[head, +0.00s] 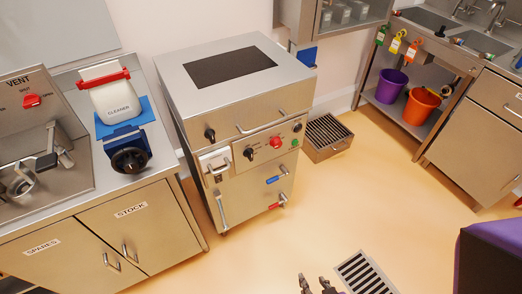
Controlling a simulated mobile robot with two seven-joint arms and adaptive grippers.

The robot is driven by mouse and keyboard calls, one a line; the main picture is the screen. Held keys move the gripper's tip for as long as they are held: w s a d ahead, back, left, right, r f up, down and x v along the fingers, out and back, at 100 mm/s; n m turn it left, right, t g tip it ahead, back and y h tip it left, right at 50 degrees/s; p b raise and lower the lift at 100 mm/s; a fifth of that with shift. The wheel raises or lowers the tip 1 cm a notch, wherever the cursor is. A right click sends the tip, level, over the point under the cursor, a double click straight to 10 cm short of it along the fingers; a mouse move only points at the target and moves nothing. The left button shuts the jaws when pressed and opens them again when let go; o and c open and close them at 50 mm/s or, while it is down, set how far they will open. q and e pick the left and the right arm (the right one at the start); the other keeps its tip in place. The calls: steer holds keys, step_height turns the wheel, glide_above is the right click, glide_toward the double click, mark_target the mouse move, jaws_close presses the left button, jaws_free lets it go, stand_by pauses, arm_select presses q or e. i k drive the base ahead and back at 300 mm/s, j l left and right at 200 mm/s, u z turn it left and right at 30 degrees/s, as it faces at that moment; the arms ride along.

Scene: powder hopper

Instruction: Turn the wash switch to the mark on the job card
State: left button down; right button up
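The steel machine (230,100) with a dark top panel stands in the middle. Its front carries a black knob (248,154), a red knob (276,142), another black knob (297,127) and a green button (295,143). One more black knob (210,134) sits higher at the left. The labels are too small to read, so I cannot tell which is the wash switch. I cannot make out a job card for certain. Dark fingertips (316,285), apparently my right gripper, show at the bottom edge, apart and empty, well below the machine. My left gripper is not in view.
Left, a counter (70,212) holds a cleaner container (117,100) and a vent panel (30,98). Right are a purple bucket (391,87), an orange bucket (421,106) and a sink bench. A floor grate (365,274) lies in front.

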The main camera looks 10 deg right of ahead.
mark_target(249, 152)
steer(key=u, duration=1.75)
steer(key=k+z, duration=0.1)
steer(key=z, duration=0.3)
steer(key=k+l+z, duration=0.1)
steer(key=z, duration=0.3)
steer(key=l+z, duration=0.2)
steer(key=z, duration=0.25)
steer(key=k, duration=0.05)
